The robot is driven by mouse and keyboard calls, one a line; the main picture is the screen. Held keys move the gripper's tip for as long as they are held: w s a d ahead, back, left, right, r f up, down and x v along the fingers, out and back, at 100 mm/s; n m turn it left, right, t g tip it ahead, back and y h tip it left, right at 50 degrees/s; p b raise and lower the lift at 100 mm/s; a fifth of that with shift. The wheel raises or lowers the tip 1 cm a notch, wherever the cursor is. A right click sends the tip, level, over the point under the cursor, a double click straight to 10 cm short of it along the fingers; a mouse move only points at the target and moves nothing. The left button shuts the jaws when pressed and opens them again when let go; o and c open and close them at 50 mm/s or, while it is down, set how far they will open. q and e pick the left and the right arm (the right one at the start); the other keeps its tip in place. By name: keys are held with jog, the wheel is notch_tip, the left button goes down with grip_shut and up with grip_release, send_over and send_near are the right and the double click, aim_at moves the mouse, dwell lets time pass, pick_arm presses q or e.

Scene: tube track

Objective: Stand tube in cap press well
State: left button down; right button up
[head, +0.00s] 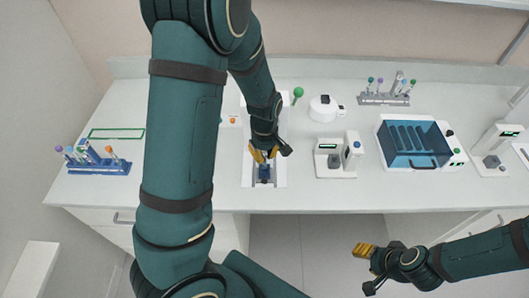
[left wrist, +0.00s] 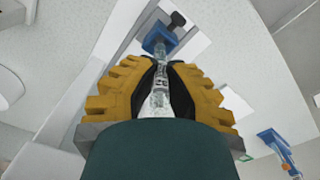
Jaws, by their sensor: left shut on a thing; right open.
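My left gripper (head: 263,157) is shut on a clear tube (left wrist: 158,92), seen between the yellow fingers in the left wrist view. The fingers are just above a white device with a blue well block (head: 264,174), which looks like the cap press (head: 249,178). In the left wrist view the tube's far end meets the blue block (left wrist: 160,38) in the picture; I cannot tell whether it is inside the well. In the head view the tube is mostly hidden by the gripper. My right gripper (head: 364,262) is open and empty, in front of the bench.
A blue rack (head: 98,168) with several capped tubes stands at the left. A grey rack (head: 385,99) is at the back right. White instruments (head: 337,158) and a blue-lidded box (head: 413,146) stand right of the press. Bare bench lies along the front right.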

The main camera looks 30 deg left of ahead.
pick_arm(q)
jog(key=shift+f, duration=0.15)
jog(key=shift+f+b, duration=0.3)
jog(key=shift+f, duration=0.05)
jog(key=shift+f+b, duration=0.3)
jog(key=shift+f, duration=0.1)
dwell(0.5)
jog(key=shift+f, duration=0.35)
jog(key=c, duration=1)
grip_release()
